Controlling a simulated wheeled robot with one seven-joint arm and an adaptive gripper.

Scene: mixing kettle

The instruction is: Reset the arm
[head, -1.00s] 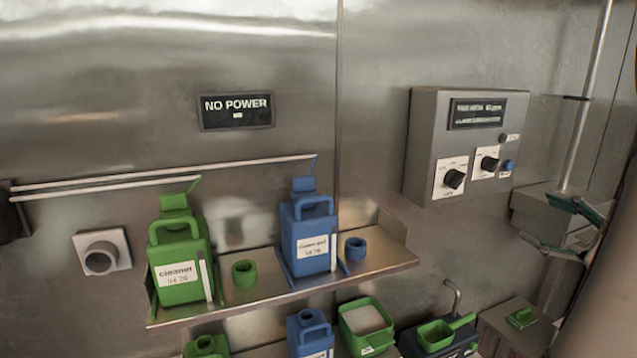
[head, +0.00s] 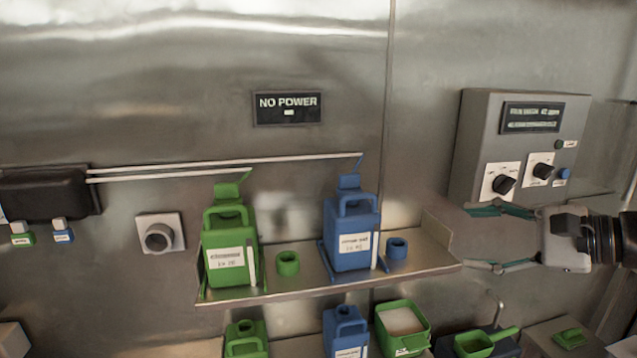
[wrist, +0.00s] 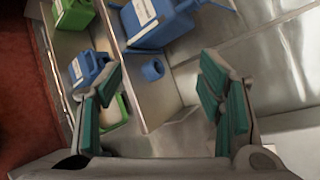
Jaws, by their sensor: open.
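My gripper (head: 484,238) is open and empty at the right of the head view. Its two teal-lined fingers point left toward the right end of the metal shelf (head: 300,289), below the grey control box. In the wrist view, my gripper (wrist: 165,100) shows its fingers spread wide with nothing between them but shelf edge and metal wall behind. The shelf carries a green canister (head: 228,262), a green ring cap (head: 288,263), a blue canister (head: 350,245) and a blue ring cap (head: 397,248).
The control box (head: 480,140) with knobs is on the wall above my gripper. Below the shelf are a green canister (head: 246,345), a blue canister (head: 345,340), a green tub of white contents (head: 403,345) and a green scoop (head: 475,345). A black box (head: 45,193) is at left.

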